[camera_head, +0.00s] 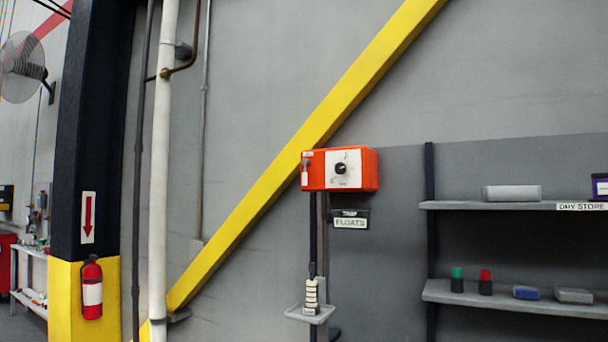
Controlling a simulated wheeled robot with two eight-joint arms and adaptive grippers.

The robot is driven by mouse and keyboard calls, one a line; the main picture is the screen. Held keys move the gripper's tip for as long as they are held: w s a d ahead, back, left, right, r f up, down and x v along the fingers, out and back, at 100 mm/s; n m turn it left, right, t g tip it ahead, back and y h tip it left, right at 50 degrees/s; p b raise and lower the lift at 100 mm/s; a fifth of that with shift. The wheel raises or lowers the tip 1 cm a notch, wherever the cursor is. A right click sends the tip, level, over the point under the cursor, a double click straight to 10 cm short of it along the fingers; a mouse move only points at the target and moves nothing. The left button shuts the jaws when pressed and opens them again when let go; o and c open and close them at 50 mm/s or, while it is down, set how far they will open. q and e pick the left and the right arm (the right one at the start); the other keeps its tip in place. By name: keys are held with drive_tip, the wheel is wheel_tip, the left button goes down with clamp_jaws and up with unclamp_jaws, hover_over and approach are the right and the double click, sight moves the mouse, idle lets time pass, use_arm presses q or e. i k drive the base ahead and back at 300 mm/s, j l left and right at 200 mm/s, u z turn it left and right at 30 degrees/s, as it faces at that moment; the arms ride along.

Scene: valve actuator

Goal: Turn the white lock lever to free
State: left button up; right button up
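An orange-red actuator box (371,169) is mounted on a dark post in the middle of the view. Its white front plate (351,157) carries a round black knob (341,169). On the left part of the box's front is a small lever-like piece (305,163) with a white lower part or label. It is too small to tell whether this is the white lock lever or which way it points. Neither of my grippers is in view.
Shelves (480,205) with several items stand at right. A white pipe (161,170) and fire extinguisher (92,287) are at left.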

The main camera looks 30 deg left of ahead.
sight(306, 162)
drive_tip(key=i+j, duration=0.55)
drive_tip(key=j, duration=0.25)
drive_tip(key=i+j, duration=0.3)
drive_tip(key=k+j+u, duration=0.05)
drive_tip(key=j, duration=0.1)
